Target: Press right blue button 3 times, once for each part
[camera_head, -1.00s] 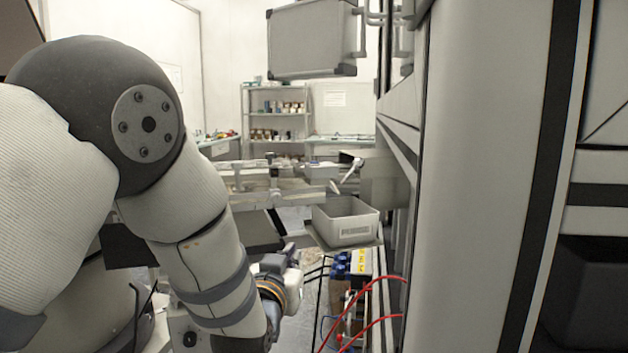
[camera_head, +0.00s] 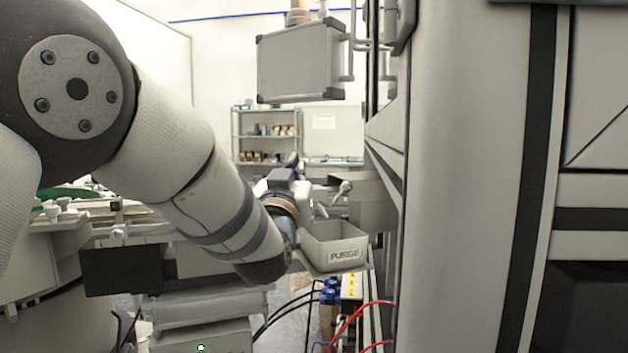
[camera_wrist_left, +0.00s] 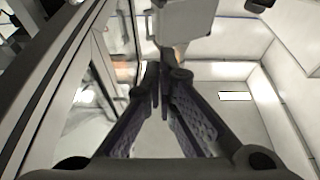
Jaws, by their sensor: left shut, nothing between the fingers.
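No blue button shows in either view. My left arm comes in from the left in the head view. Its gripper (camera_head: 292,160) points up, above and left of the grey PURGE bin (camera_head: 336,252), below the hanging grey box (camera_head: 301,62). In the left wrist view the fingers (camera_wrist_left: 160,78) are brought together with nothing between them, and the grey box (camera_wrist_left: 184,22) is beyond their tips. The gripper is apart from the box. The front of the box is not clear to me. My right gripper is not in view.
A tall grey machine cabinet (camera_head: 465,180) fills the right side. Red hoses (camera_head: 362,312) and blue fittings (camera_head: 330,290) sit low beside it. A shelf (camera_head: 266,131) stands at the back. In the wrist view a glazed machine side (camera_wrist_left: 88,85) runs along the left.

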